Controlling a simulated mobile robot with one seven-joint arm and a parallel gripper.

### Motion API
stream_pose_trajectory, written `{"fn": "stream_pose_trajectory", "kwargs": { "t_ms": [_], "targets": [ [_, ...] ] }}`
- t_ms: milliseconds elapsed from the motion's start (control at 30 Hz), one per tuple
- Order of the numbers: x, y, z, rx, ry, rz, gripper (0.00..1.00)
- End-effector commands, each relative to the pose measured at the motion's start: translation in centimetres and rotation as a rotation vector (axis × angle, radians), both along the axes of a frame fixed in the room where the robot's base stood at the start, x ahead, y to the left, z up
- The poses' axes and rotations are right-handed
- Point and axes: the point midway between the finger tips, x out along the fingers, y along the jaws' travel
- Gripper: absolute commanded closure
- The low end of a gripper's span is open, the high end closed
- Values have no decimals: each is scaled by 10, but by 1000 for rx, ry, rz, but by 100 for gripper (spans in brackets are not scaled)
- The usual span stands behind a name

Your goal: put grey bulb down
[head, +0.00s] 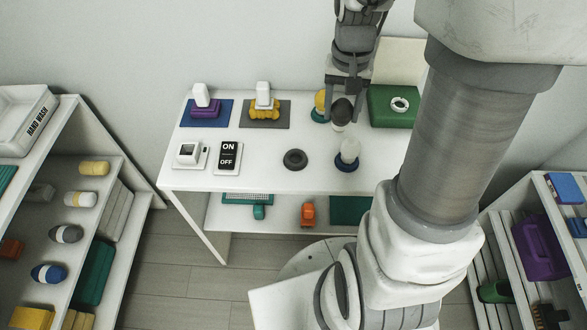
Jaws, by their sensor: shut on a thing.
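My gripper (345,92) is shut on the grey bulb (342,111), a dark rounded bulb with a pale lower end. The bulb appears to be held over the back right part of the white table (258,182); its exact height cannot be told. An empty dark grey round holder (295,159) sits in front and to the left of it. A white bulb (349,150) stands in a dark blue holder (346,164). A yellow bulb (320,101) in a teal holder (318,116) is partly hidden by my gripper.
A green box (385,112) with an open lid stands at the table's back right. Shelves flank both sides.

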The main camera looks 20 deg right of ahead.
Motion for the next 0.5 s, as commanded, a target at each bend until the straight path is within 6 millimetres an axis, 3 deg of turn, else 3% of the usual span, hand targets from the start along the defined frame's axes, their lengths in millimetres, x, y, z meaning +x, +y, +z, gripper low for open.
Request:
{"fn": "stream_pose_trajectory", "kwargs": {
  "t_ms": [100,233,500],
  "targets": [
    [-16,-11,-2,8,-5,-79,100],
    [-22,-10,-1,13,-4,-112,100],
    [-3,39,-34,13,1,-109,100]
  ]
}}
